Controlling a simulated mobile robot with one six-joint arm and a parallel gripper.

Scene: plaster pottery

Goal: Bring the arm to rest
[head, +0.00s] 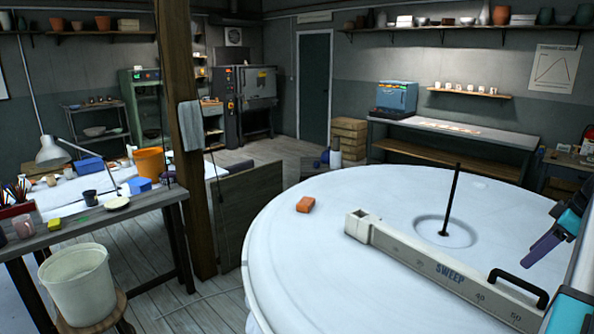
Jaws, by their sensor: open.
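My arm comes in at the right edge of the head view. The end part of my gripper (546,246), with purple and dark pieces, shows above the right side of the round white table. Nothing shows held at its tip, which is apart from the bar below it. The rest of the arm is cut off by the frame edge.
The round white table (310,240) fills the lower right. A wooden post (186,120) and cluttered workbench (100,225) stand left.

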